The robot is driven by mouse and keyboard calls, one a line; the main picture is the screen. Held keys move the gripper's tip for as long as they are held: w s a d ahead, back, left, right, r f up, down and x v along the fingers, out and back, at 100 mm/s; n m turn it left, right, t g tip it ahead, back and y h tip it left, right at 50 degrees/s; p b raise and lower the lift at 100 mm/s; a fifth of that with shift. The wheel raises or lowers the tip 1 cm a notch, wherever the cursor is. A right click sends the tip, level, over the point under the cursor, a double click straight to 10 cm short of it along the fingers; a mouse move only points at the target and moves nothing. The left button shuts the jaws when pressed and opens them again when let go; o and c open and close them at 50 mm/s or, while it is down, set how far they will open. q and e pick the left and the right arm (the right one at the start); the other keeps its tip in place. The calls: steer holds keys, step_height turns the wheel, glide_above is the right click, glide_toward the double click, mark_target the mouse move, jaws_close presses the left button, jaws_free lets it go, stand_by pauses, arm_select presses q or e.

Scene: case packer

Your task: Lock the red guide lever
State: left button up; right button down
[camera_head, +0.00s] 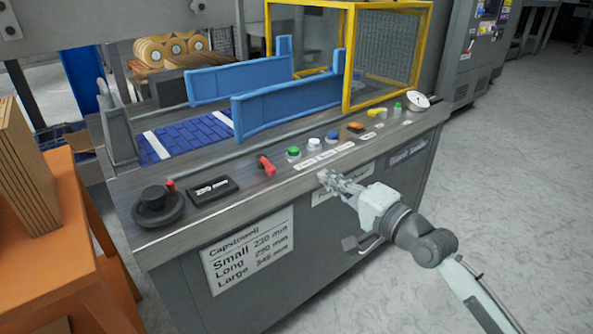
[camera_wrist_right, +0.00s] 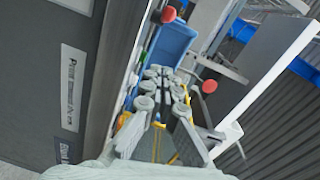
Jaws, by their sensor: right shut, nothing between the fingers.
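The red guide lever (camera_head: 266,164) sits on the front ledge of the grey machine, between a black display and a green button. My right gripper (camera_head: 328,180) is shut and empty at the ledge's front edge, to the right of the lever and apart from it. In the right wrist view its closed fingers (camera_wrist_right: 162,78) point forward along the machine. Two red rounded parts show there, one at the top and one right of the fingers; I cannot tell which belongs to the lever. My left gripper is not in view.
A black handwheel (camera_head: 157,205) and the display (camera_head: 213,190) stand left of the lever. Several buttons, including a green one (camera_head: 293,152), line the ledge to its right. Blue guide rails (camera_head: 288,103) and a yellow-framed guard (camera_head: 348,60) rise behind. Floor on the right is free.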

mark_target(284, 181)
steer(key=w+a, duration=0.4)
steer(key=a, duration=0.1)
steer(key=w+a+f, duration=0.1)
steer(key=w+a, duration=0.2)
steer(key=shift+a+p, duration=0.25)
steer(key=shift+p, duration=0.15)
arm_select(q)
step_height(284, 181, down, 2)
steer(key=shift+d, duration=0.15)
arm_select(e)
steer(key=shift+s+a+f, duration=0.15)
steer(key=shift+s+a, duration=0.05)
steer(key=shift+a, duration=0.1)
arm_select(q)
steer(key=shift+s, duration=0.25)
arm_select(e)
steer(key=shift+a, duration=0.1)
